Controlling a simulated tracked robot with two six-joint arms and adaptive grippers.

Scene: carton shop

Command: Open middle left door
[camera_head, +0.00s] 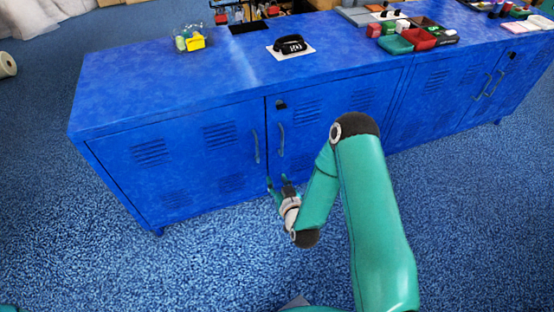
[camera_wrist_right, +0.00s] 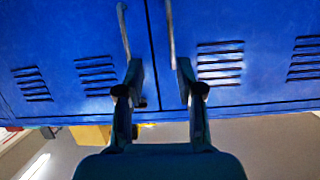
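The blue cabinet (camera_head: 170,75) has all its visible doors shut. The middle left door (camera_head: 330,112) has a vertical handle (camera_head: 281,139) near its left edge, below a dark lock. The door to its left (camera_head: 175,165) has its own handle (camera_head: 256,146) just across the seam. My right gripper (camera_head: 278,182) is open and empty in front of the cabinet, low, below these handles. The right wrist view shows its two fingers (camera_wrist_right: 159,78) apart near the door seam, with one handle (camera_wrist_right: 171,32) above the gap by the right finger. Contact cannot be told. My left gripper is out of view.
On the cabinet top are a black telephone (camera_head: 290,45), a clear container with yellow items (camera_head: 190,39), and coloured trays (camera_head: 419,38). More doors with handles (camera_head: 483,87) stand at the right. The blue carpet (camera_head: 215,265) in front is clear.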

